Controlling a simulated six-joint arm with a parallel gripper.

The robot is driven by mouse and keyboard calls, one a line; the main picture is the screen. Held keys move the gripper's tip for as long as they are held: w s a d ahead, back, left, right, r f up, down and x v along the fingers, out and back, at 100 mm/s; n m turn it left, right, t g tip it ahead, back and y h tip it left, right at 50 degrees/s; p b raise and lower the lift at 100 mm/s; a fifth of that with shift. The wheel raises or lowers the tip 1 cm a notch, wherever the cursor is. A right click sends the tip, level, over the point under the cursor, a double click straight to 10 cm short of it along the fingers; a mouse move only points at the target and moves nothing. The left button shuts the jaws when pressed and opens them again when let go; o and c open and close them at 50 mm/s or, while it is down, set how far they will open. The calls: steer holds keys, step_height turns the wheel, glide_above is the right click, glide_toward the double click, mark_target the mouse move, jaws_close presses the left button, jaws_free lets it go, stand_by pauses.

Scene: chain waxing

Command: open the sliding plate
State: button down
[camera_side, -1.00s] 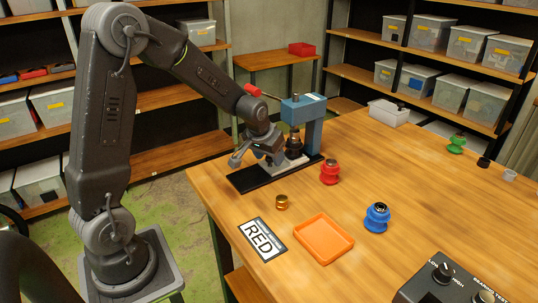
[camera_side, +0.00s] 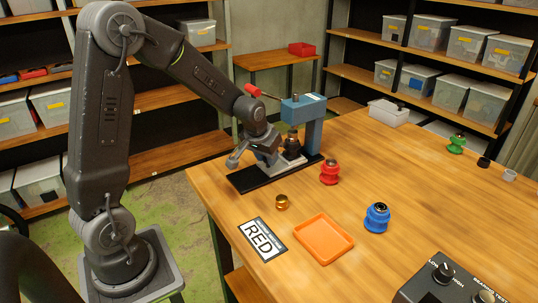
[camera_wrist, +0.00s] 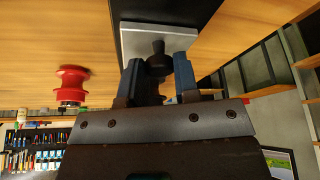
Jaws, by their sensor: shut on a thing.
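The sliding plate is a pale metal plate (camera_wrist: 128,42) with a dark knob (camera_wrist: 158,62) in the wrist view. My gripper (camera_wrist: 159,72) is shut on that knob, with one blue-grey finger on each side. In the side view my gripper (camera_side: 264,158) is low over the black base (camera_side: 250,180), left of the blue press (camera_side: 312,112). The press has a red-tipped lever (camera_side: 252,90). A dark round part (camera_side: 291,146) stands under the press head, beside the plate.
A red spool (camera_side: 329,172), a brass piece (camera_side: 282,202), a blue spool (camera_side: 377,217) and an orange tray (camera_side: 323,238) are in front of the press. A RED label (camera_side: 262,239) lies near the table edge.

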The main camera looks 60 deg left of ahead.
steer(key=s, duration=0.9)
steer(key=shift+s, duration=0.25)
steer(key=c, duration=0.9)
jaws_free()
steer(key=shift+o, duration=0.2)
steer(key=shift+r, duration=0.15)
steer(key=v, duration=1.3)
steer(key=shift+r, duration=0.25)
steer(key=shift+s+d, duration=0.1)
steer(key=shift+s, duration=0.05)
steer(key=s+d+r+m+t+h, duration=0.1)
steer(key=s+d+m, duration=0.3)
steer(key=d, duration=0.8)
steer(key=s, duration=0.2)
steer(key=shift+s+d+m+h, duration=0.25)
steer(key=shift+s+m+h, duration=0.05)
steer(key=shift+h, duration=0.1)
